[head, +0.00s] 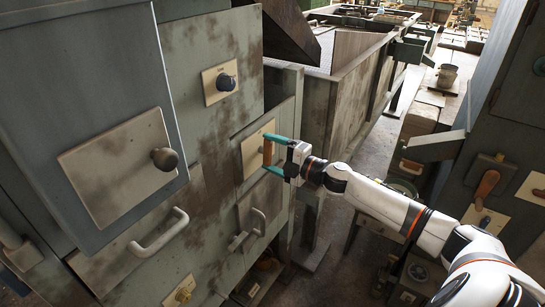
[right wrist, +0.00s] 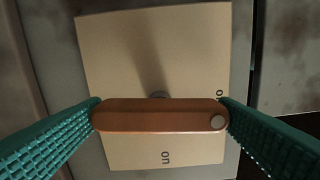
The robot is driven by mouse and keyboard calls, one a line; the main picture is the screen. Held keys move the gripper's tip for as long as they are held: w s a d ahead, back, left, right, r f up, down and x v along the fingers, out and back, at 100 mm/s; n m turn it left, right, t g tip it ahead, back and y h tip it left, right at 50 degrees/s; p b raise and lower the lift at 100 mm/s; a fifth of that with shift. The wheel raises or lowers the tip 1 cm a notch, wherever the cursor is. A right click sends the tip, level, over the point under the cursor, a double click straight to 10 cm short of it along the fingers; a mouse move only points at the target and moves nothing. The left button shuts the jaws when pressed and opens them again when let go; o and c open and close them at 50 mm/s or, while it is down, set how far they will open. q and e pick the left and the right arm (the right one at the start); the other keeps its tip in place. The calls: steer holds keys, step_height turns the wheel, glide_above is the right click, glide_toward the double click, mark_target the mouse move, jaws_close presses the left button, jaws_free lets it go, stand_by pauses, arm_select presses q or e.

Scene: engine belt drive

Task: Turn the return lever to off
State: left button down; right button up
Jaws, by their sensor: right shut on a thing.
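The return lever (head: 267,151) is a brown bar handle on a beige plate (head: 251,146) on the grey cabinet front. My right gripper (head: 269,153) is shut on it, with one green finger above and one below in the head view. In the right wrist view the lever (right wrist: 158,115) lies level across the picture, its ends against the two green fingers (right wrist: 160,118). Its pale round end spot is on the right. My left gripper is not in view.
The cabinet also carries a dark round knob (head: 164,158), a blue-black knob (head: 226,82), and grey bar handles (head: 160,232) and (head: 259,222). A right-hand cabinet has another brown handle (head: 487,184).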

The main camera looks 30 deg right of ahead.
steer(key=shift+n, duration=0.7)
steer(key=o, duration=0.9)
steer(key=shift+s+d+f+b, duration=0.25)
steer(key=shift+s+b, duration=0.25)
steer(key=shift+s, duration=0.15)
steer(key=b+v, duration=0.1)
steer(key=v, duration=0.9)
steer(key=shift+s+r+b, duration=0.15)
steer(key=shift+s+b, duration=0.1)
steer(key=shift+b, duration=0.1)
steer(key=shift+d, duration=0.15)
